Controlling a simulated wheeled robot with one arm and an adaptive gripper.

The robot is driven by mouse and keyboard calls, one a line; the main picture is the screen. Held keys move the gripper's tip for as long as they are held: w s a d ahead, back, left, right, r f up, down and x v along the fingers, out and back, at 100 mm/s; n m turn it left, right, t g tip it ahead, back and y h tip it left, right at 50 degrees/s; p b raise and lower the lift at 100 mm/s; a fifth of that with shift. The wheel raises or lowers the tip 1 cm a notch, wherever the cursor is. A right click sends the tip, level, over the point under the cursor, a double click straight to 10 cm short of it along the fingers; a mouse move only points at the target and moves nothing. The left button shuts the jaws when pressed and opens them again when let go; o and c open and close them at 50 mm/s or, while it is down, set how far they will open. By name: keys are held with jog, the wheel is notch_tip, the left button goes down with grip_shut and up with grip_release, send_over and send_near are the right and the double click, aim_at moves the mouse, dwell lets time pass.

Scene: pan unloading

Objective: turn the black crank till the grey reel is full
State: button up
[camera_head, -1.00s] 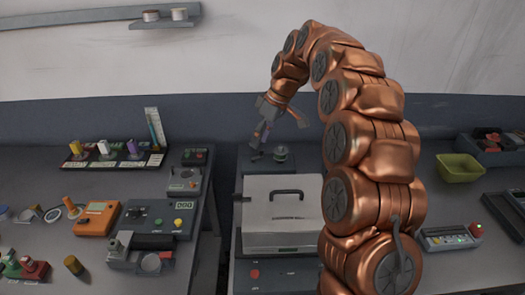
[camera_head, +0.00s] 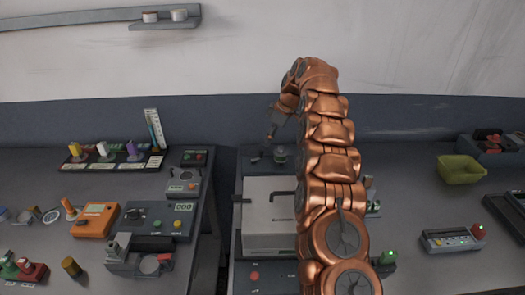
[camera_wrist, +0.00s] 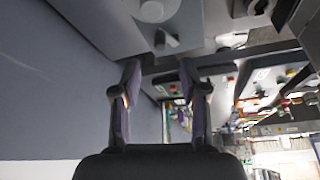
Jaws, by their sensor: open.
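A small grey round part (camera_head: 280,157), possibly the reel, stands on a dark unit behind the pale lidded box. A small dark piece (camera_head: 255,159) beside it on the left may be the crank; it is too small to be sure. My gripper (camera_head: 271,135) is above and just behind these parts, apart from them. In the wrist view my gripper (camera_wrist: 160,72) is open, with nothing between its fingers. Beyond the fingertips are a grey knob-like part (camera_wrist: 165,41) and a round pale part (camera_wrist: 153,11) on a grey panel. How full the reel is cannot be seen.
The pale lidded box (camera_head: 268,228) with a black handle stands in front of the unit. An orange device (camera_head: 96,220) and other small devices fill the left table. A yellow-green bin (camera_head: 460,169) is at right. Bare tabletop (camera_head: 415,195) lies right of my arm.

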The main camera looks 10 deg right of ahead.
aim_at(262, 152)
jog(key=shift+p+x, duration=1.35)
jog(key=shift+x, duration=2.25)
jog(key=shift+s, duration=0.1)
jog(key=shift+c, duration=0.4)
grip_shut()
